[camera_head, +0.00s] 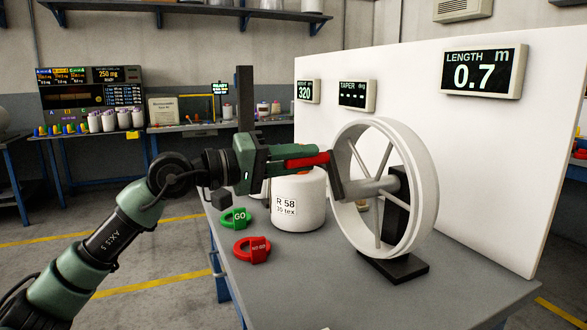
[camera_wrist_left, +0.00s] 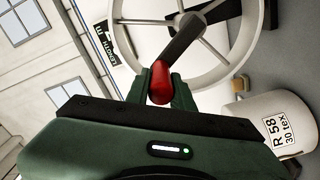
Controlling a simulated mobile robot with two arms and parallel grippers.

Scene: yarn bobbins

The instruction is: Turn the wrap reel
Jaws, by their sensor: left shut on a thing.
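The wrap reel (camera_head: 430,190) is a large white wheel with spokes on a dark stand, standing on the grey table. A grey crank arm (camera_head: 336,178) at its near side carries a red handle (camera_head: 306,160). My left gripper (camera_head: 312,158) is shut on the red handle. In the left wrist view the red handle (camera_wrist_left: 160,82) sits between the green fingers, with the dark crank arm (camera_wrist_left: 183,40) leading up to the wheel hub. The length display (camera_head: 474,74) above the wheel reads 0.7 m. My right gripper is not in view.
A white bobbin (camera_head: 299,195) labelled R 58, 30 tex stands just below my left gripper. A green GO ring (camera_head: 236,217) and a red NO-GO ring (camera_head: 252,250) lie on the table (camera_head: 330,290). A white panel (camera_head: 520,170) stands behind the reel. The table's front is clear.

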